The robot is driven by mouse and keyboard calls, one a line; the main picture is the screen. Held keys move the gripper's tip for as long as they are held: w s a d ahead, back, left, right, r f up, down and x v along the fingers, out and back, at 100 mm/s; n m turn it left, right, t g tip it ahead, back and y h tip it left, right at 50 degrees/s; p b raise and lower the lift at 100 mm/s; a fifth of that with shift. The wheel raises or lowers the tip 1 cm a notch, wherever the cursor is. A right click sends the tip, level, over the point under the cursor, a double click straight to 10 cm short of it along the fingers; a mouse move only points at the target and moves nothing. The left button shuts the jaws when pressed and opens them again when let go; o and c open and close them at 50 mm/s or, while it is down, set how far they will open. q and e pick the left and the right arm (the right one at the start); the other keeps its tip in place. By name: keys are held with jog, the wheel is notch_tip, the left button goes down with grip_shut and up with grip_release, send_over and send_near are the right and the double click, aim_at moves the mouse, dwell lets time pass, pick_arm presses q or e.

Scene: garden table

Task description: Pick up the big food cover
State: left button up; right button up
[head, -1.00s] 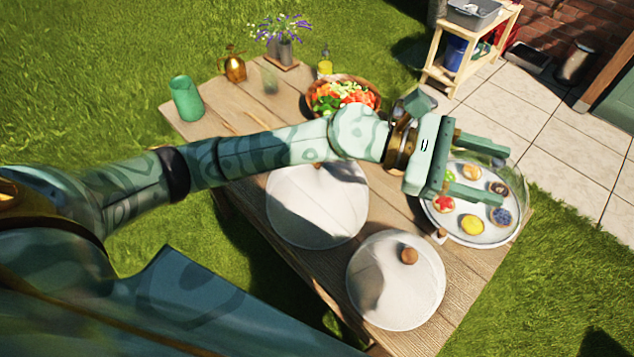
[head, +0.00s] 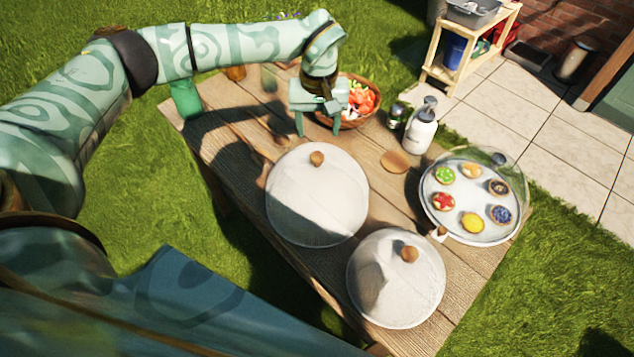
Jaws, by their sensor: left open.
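The big food cover (head: 318,200) is a pale dome with a round wooden knob (head: 317,158) on top, resting on the wooden table. A smaller similar food cover (head: 396,285) with a wooden knob stands in front and to the right of it. My left gripper (head: 318,130) is open, its two fingers pointing down, above the table behind the big cover's knob. It appears empty and apart from the cover. It partly hides the salad bowl. My right gripper is not in view.
A salad bowl (head: 362,100) stands behind my left gripper. A white pump bottle (head: 420,128), a dark jar (head: 397,115) and a tray of tarts (head: 450,227) are on the right. A green cup (head: 186,101) stands at the far left. Bare planks (head: 225,145) lie left of the cover.

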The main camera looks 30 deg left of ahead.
aim_at(317, 155)
pick_arm(q)
jog(key=f, duration=0.7)
jog(key=shift+s+f, duration=0.25)
jog(key=shift+c, duration=0.3)
grip_shut()
